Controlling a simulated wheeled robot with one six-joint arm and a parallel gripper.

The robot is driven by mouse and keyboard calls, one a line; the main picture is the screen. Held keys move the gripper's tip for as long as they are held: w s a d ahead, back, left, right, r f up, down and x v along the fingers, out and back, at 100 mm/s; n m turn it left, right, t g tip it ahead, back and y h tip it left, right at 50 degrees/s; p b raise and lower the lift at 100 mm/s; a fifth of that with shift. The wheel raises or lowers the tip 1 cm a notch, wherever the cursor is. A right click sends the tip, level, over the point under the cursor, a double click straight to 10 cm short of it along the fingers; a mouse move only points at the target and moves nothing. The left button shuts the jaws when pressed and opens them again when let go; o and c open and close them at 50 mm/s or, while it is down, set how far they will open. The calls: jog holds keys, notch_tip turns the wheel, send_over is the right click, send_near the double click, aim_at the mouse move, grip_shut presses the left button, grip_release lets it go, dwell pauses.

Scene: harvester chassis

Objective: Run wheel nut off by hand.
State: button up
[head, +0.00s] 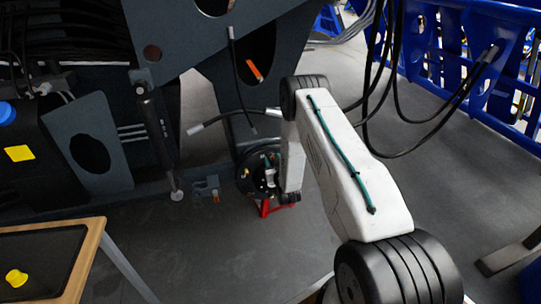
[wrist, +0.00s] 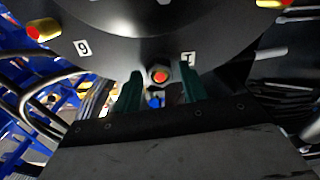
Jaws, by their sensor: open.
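In the wrist view a dark round hub (wrist: 160,30) fills the top. At its lower edge a grey hex wheel nut (wrist: 160,75) with an orange-red centre sits beside the label "1" (wrist: 188,58). My gripper (wrist: 162,78) is open, its two dark green fingers pointing at the hub, one on each side of this nut; I cannot tell if they touch it. Gold nuts with red centres show at upper left (wrist: 43,29) and upper right (wrist: 272,3). In the head view the hub (head: 247,180) is partly hidden by my arm, and the fingers are not clear.
A red stand (head: 266,208) is under the hub. Dark chassis plates (head: 95,150) rise at left and above. A wood-edged table (head: 88,262) with a yellow piece (head: 16,278) is at lower left. Hoses hang at right before blue racks (head: 470,55). Grey floor (head: 190,255) is open below.

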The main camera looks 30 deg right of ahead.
grip_shut()
jog(key=n, duration=0.4)
jog(key=shift+s, duration=0.1)
jog(key=n, duration=0.3)
jog(key=shift+a+f, duration=0.1)
jog(key=n, duration=0.6)
jog(key=shift+s, duration=0.15)
jog(key=n, duration=1.2)
jog(key=shift+s, duration=0.1)
jog(key=shift+o, duration=1.1)
grip_release()
